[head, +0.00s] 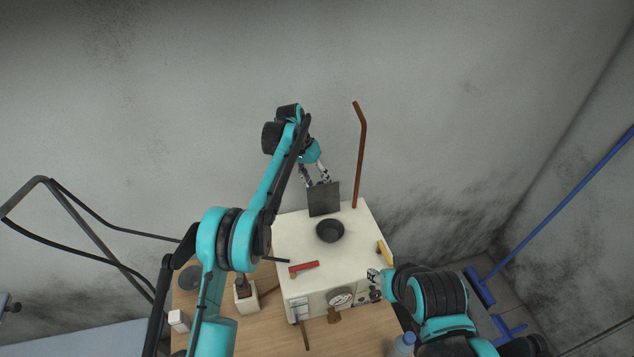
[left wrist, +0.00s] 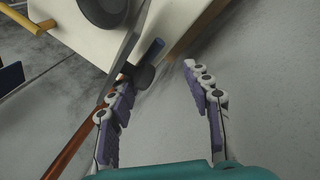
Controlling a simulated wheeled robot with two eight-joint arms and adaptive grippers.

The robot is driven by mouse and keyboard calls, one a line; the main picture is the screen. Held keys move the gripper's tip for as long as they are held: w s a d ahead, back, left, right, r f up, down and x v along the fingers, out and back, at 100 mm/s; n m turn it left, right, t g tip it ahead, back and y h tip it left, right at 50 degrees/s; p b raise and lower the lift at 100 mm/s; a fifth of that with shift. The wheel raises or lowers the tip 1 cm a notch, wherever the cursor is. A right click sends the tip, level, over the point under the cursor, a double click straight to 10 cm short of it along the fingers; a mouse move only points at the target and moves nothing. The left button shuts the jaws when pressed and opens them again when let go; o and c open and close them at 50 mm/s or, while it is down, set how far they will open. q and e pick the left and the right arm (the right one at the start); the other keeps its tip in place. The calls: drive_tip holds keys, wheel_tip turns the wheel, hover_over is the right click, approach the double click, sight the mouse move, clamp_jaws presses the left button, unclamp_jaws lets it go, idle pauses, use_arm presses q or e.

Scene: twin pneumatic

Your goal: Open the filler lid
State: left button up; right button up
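The filler lid (head: 324,198) is a dark square plate. It stands raised, roughly upright, at the back of the round black filler opening (head: 330,230) on top of a cream machine (head: 291,235). My left gripper (head: 318,178) is behind and just above the lid. In the left wrist view its fingers (left wrist: 158,72) are spread apart with nothing clamped between them. A dark knob lies close to the left fingertip there; I cannot tell whether they touch. The filler opening (left wrist: 104,8) shows at the top of that view. My right gripper (head: 374,276) is by the machine's front right corner, its fingers too small to read.
A brown bent pipe (head: 361,150) rises behind the machine, right of the lid. A red-handled lever (head: 304,268) and a yellow handle (head: 384,252) are on the machine. A gauge (head: 339,297) is on its front. The wall is close behind my left gripper.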

use_arm(q)
drive_tip(key=shift+r, duration=0.1)
idle(0.3)
drive_tip(key=v, duration=1.2)
drive_tip(key=shift+s, duration=0.15)
